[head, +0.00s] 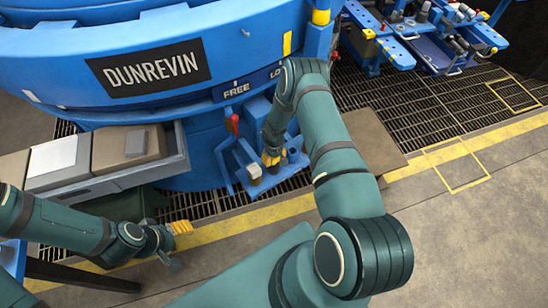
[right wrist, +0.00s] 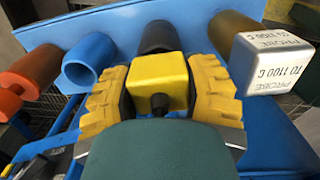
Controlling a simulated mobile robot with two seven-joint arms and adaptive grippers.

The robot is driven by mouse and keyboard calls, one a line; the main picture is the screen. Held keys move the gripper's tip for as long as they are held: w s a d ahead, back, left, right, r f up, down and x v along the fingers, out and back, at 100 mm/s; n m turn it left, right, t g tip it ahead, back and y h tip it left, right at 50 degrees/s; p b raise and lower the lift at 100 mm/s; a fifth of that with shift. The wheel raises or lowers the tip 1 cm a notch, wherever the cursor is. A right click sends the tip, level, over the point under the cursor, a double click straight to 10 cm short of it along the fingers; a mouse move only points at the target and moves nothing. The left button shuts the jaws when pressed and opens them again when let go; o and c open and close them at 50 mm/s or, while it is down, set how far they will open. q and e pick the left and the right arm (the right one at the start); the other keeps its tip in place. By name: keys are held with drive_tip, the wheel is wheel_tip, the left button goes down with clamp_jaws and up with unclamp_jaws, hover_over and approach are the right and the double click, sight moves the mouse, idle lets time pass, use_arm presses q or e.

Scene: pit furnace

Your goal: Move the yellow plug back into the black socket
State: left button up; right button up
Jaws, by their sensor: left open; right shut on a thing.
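The yellow plug (right wrist: 158,83) is a yellow block between the yellow finger pads of my right gripper (right wrist: 162,92), which is shut on it. The black socket (right wrist: 160,37) is a dark tube directly behind the plug in the right wrist view. I cannot tell whether the plug is inside its mouth or just in front of it. In the head view my right gripper (head: 271,157) is at the blue rack (head: 238,166) below the furnace, and the plug is hard to make out there. My left gripper (head: 176,245) is open and empty, low at the left above the floor.
A grey drawer (head: 175,160) juts out at left. A blue tool bench (head: 395,55) stands back right.

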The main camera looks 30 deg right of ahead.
drive_tip(key=shift+b, duration=0.55)
idle(1.0)
drive_tip(key=shift+f+b, duration=0.6)
drive_tip(key=o, duration=0.9)
drive_tip(key=shift+r+p, duration=1.75)
drive_tip(key=shift+r, duration=1.1)
drive_tip(key=shift+r+p, duration=1.5)
drive_tip(key=shift+r, duration=1.2)
